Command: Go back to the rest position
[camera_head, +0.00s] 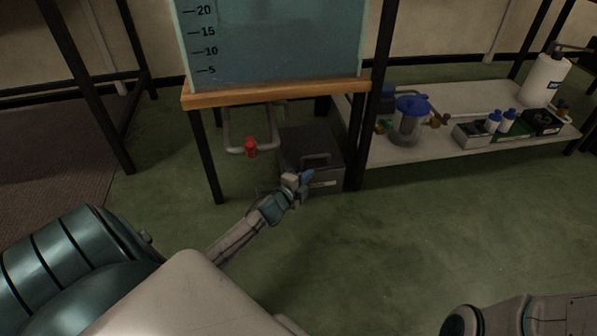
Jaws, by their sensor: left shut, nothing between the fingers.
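My left gripper (304,178) is in the middle of the view, at the end of my arm that reaches up from the lower left. Its fingers are shut with nothing seen between them. It appears in front of the lower part of a dark grey box (308,147) with a handle on top. I cannot tell whether it touches the box. Part of my right arm shows at the lower right edge. My right gripper is not in view.
A blue-grey tank (275,45) marked 5 to 20 stands on a wooden-edged stand (275,94) with dark legs. Below it is a pipe with a red valve (251,147). A low shelf (420,157) at right holds a blue-lidded jug (409,120) and bottles. Green floor in front is clear.

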